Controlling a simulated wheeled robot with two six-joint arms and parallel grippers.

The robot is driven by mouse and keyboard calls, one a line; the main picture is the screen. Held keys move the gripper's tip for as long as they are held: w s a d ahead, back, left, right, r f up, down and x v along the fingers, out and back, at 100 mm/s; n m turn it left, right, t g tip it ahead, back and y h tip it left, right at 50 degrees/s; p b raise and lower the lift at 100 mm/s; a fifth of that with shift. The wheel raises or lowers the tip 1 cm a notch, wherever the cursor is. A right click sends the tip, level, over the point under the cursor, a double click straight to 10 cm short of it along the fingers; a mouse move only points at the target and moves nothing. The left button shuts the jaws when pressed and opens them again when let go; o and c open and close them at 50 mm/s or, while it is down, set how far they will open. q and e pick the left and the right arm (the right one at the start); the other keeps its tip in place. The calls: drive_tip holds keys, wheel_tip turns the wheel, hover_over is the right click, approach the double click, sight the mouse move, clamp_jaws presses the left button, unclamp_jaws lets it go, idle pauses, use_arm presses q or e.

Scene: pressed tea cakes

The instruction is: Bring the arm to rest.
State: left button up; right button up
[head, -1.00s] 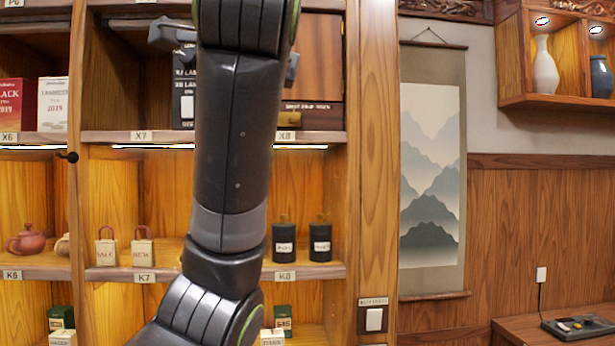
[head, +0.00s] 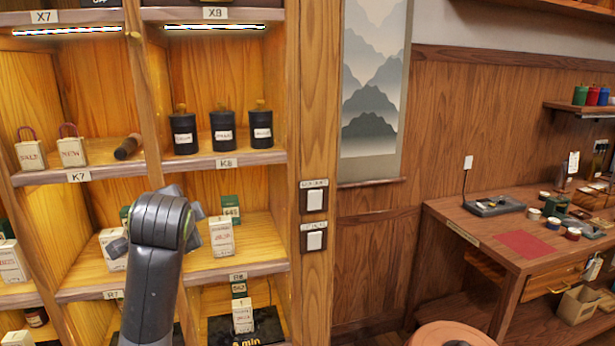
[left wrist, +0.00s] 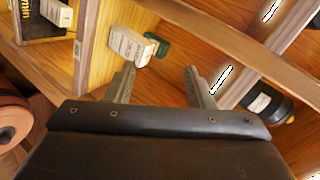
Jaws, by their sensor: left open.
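My left arm (head: 152,280) rises from the bottom of the head view, left of the middle, in front of the shelving. Its gripper (head: 157,228) is mostly hidden behind the wrist, with parts of it showing on both sides. In the left wrist view the two fingers of this gripper (left wrist: 158,82) stand apart with nothing between them. Beyond them are a white carton (left wrist: 130,46) with a green box (left wrist: 156,46) and a dark canister (left wrist: 264,104). My right gripper is in neither view.
Black canisters (head: 223,130) and two small tagged bags (head: 72,149) stand on the K shelf. A white carton (head: 221,236) stands on the shelf below, close to my gripper. A wooden desk (head: 470,222) stands at the right, and a round stool (head: 450,335) is at the bottom edge.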

use_arm(q)
drive_tip(key=s+a+f+n+g, duration=0.25)
drive_tip(key=s+f, duration=0.55)
drive_tip(key=f, duration=0.6)
drive_tip(key=s+a+f+n+g, duration=0.25)
drive_tip(key=s+f, duration=0.45)
drive_tip(key=f, duration=0.6)
drive_tip(key=s+a+f+n+g+h, duration=0.15)
drive_tip(key=s+f+n, duration=0.3)
drive_tip(key=s, duration=0.85)
drive_tip(key=s+f+n+g, duration=0.25)
drive_tip(key=s+f, duration=0.35)
drive_tip(key=s, duration=0.7)
wheel_tip(320, 180, down, 25)
drive_tip(key=a, duration=0.2)
drive_tip(key=s+d+f+g, duration=0.1)
drive_tip(key=s+f, duration=1.3)
drive_tip(key=f, duration=0.2)
drive_tip(key=shift+s+d+g+h, duration=0.2)
drive_tip(key=shift+s+g+h, duration=0.15)
drive_tip(key=shift+g+h, duration=0.1)
